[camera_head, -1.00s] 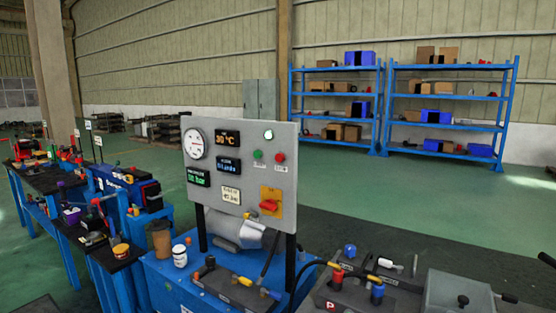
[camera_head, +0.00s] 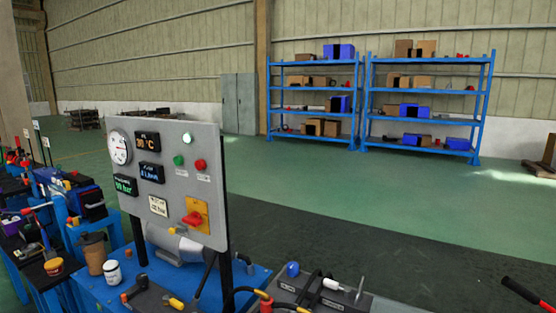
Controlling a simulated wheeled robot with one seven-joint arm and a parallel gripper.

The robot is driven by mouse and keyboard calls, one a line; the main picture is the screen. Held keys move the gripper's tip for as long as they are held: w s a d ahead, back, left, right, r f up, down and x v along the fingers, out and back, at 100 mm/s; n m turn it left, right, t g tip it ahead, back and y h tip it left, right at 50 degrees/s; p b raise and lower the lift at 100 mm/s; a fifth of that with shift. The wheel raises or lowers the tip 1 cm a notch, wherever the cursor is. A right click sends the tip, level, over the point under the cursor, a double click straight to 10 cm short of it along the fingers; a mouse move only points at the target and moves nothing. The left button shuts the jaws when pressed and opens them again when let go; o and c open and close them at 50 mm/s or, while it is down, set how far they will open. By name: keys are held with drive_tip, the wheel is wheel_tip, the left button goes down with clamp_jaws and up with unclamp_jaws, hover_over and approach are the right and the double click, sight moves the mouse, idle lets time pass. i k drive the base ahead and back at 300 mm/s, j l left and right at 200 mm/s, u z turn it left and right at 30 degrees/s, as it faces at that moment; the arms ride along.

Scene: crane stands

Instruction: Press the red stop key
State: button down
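A grey control panel (camera_head: 185,152) stands upright on dark posts at the left of the head view. A round red key (camera_head: 200,165) sits on its upper right part, beside a round green key (camera_head: 178,160). A green-white lamp (camera_head: 187,138) is above them. Lower on the panel is a red rotary handle (camera_head: 192,218) on a yellow plate (camera_head: 203,212). A white dial gauge (camera_head: 119,147) and several dark displays fill the left half of the panel. My gripper is not in view.
The panel stands on a blue bench (camera_head: 255,275) with a white jar (camera_head: 112,272), a brown cup (camera_head: 93,253) and hoses. More cluttered blue benches run along the left. Blue shelves (camera_head: 365,100) stand far back. Green floor (camera_head: 400,200) is open to the right.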

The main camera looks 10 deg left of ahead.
sight(200, 164)
drive_tip(key=i+j+z, duration=0.2)
drive_tip(key=j, duration=0.15)
drive_tip(key=j+z, duration=0.2)
drive_tip(key=i+j+z, duration=0.2)
drive_tip(key=j, duration=0.3)
drive_tip(key=j+z, duration=0.15)
drive_tip(key=j, duration=0.55)
drive_tip(key=i+j, duration=0.15)
drive_tip(key=j, duration=0.15)
